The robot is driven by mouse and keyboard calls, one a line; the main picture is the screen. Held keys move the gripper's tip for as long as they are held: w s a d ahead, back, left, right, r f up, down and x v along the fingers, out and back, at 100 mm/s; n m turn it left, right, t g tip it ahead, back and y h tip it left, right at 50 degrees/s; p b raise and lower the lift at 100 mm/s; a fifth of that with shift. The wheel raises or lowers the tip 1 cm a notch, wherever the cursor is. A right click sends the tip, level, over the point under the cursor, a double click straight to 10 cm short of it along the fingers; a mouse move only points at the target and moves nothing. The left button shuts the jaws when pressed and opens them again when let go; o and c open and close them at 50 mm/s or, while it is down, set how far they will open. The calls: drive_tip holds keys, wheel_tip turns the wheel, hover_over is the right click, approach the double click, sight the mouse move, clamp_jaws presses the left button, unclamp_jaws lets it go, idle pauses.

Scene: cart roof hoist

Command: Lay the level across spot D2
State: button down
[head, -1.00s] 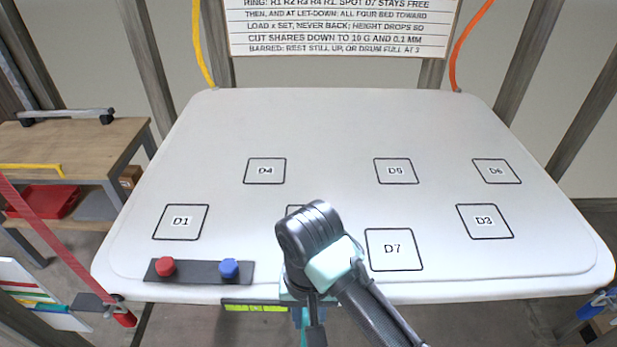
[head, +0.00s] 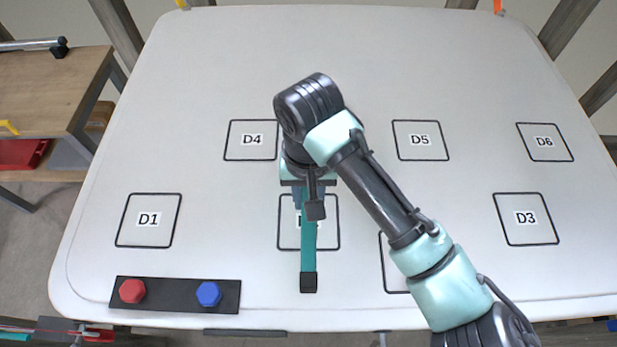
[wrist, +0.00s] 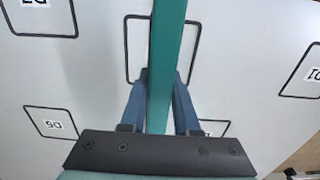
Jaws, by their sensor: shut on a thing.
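The level is a long teal bar (head: 308,250) with a black end cap, and it also shows in the wrist view (wrist: 166,45). My gripper (head: 304,196) is shut on it; in the wrist view its two blue fingers (wrist: 161,85) press the bar from both sides. Spot D2 is a black square outline (head: 335,235) on the pale panel. The level runs lengthwise over its middle and hides most of its label. In the wrist view the outline (wrist: 128,50) shows on both sides of the bar. I cannot tell whether the level touches the panel.
Spots D1 (head: 149,220), D4 (head: 252,140), D5 (head: 421,140), D6 (head: 545,142) and D3 (head: 526,218) look empty. My arm partly covers another outline at the front. A dark strip (head: 180,310) with red and blue knobs lies front left.

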sight(308, 195)
drive_tip(key=shift+s+f+b, duration=0.2)
drive_tip(key=shift+f+b, duration=0.3)
drive_tip(key=shift+f, duration=0.1)
wheel_tip(308, 195, down, 4)
drive_tip(key=b, duration=0.4)
drive_tip(key=shift+f, duration=0.1)
drive_tip(key=c, duration=0.6)
unclamp_jaws()
drive_tip(key=shift+o, duration=0.2)
wheel_tip(308, 195, up, 13)
drive_tip(key=shift+p, duration=0.45)
